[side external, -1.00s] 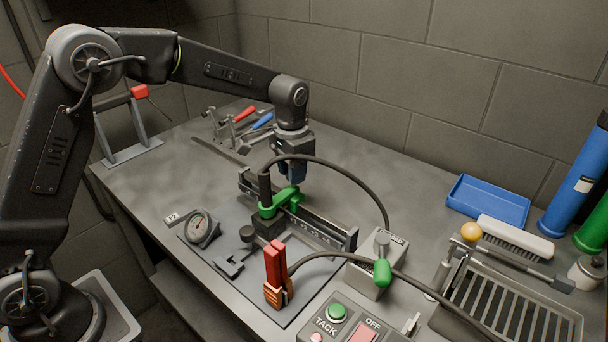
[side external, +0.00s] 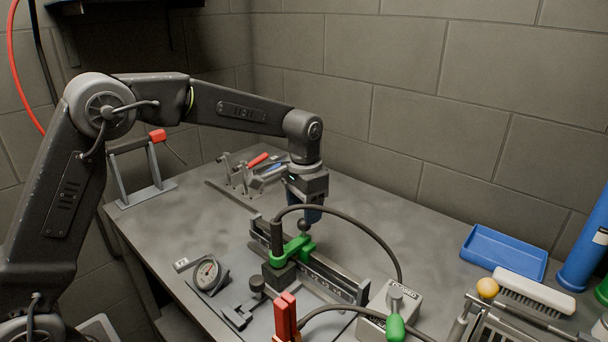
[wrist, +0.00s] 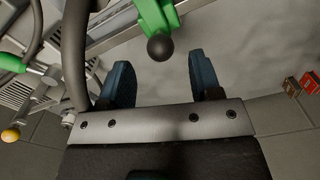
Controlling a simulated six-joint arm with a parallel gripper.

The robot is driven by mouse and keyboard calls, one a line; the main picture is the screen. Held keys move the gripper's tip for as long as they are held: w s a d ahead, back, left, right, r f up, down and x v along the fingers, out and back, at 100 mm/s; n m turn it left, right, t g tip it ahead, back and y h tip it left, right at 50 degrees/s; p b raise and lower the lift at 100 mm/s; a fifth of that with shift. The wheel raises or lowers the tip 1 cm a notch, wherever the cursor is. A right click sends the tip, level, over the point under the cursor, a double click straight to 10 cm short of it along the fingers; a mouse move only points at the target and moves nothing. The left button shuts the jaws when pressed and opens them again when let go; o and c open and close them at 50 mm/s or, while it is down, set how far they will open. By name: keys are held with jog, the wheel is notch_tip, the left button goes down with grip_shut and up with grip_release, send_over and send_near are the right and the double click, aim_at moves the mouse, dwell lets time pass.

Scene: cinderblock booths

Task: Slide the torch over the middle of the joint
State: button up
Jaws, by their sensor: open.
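The torch (side external: 277,236) is an upright black cylinder with a dark hose, held in a green carriage (side external: 294,248) on a metal rail (side external: 340,280). The carriage sits nearer the rail's far-left end. A black ball knob (side external: 303,226) sticks up from its green arm. My gripper (side external: 305,212) is open and empty, pointing down just above the knob. In the wrist view the knob (wrist: 161,47) shows just beyond the two blue fingertips, roughly in line with the gap between them. I cannot make out the joint; the torch and carriage block the view beneath.
Red-handled tongs (side external: 285,315) stand in front, and a grey box with a green lever (side external: 395,325) is at the rail's near end. A blue tray (side external: 503,252) and a brush (side external: 535,290) lie right.

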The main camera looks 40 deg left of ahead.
notch_tip(320, 180, up, 10)
jog(key=shift+r, duration=0.25)
jog(key=s+a+r+n+t, duration=0.2)
jog(key=s+r+t, duration=0.15)
jog(key=s, duration=1.15)
jog(key=s+f+t, duration=0.1)
jog(key=s+f, duration=0.2)
jog(key=s, duration=0.3)
jog(key=s+a+f+n+t, duration=0.1)
jog(key=s+f, duration=0.2)
jog(key=s, duration=0.4)
